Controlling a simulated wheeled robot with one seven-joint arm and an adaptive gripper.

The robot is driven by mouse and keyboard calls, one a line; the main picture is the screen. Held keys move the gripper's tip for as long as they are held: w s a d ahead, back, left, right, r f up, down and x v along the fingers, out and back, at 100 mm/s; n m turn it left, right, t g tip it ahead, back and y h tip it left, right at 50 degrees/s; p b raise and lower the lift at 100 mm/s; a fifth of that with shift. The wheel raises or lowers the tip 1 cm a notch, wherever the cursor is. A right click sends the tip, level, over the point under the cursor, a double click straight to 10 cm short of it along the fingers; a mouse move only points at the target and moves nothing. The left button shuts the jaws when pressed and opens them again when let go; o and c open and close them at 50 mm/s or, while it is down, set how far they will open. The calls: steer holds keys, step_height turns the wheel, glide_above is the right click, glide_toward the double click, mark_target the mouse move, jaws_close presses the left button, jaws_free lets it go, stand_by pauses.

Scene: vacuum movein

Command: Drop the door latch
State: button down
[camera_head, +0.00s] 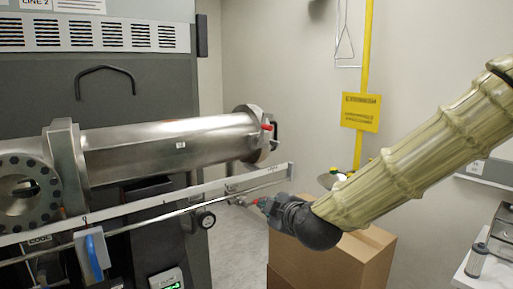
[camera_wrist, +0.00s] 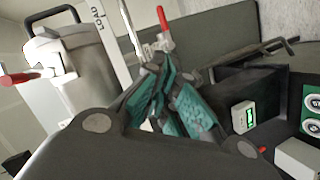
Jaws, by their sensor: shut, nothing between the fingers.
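A metal tube (camera_head: 165,140) ends at the right in a round door flange (camera_head: 254,135) with a red-handled latch (camera_head: 267,127). The latch's red handle also shows at the left of the wrist view (camera_wrist: 18,79), beside the pale end fitting. My gripper (camera_head: 250,203) is below and in front of this end, near the tip of the long rail. In the wrist view, its teal-padded fingers (camera_wrist: 168,104) are together and empty. Another red handle (camera_wrist: 163,18) on a metal fitting stands just beyond the fingertips; I cannot tell whether they touch it.
Cardboard boxes (camera_head: 345,265) stand under my arm. A yellow post with a sign (camera_head: 361,112) is behind.

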step_height(320, 180, up, 21)
steer(key=s+a+n+t+y+p, duration=0.1)
steer(key=s+a+n+t+y, duration=0.1)
steer(key=s+a+n+t, duration=0.15)
steer(key=w+f+p, duration=0.1)
steer(key=w+p, duration=0.6)
steer(key=w, duration=0.5)
steer(key=shift+f+n+g, duration=0.2)
steer(key=shift+n+g, duration=0.15)
steer(key=shift+d, duration=0.15)
steer(key=shift+w, duration=0.15)
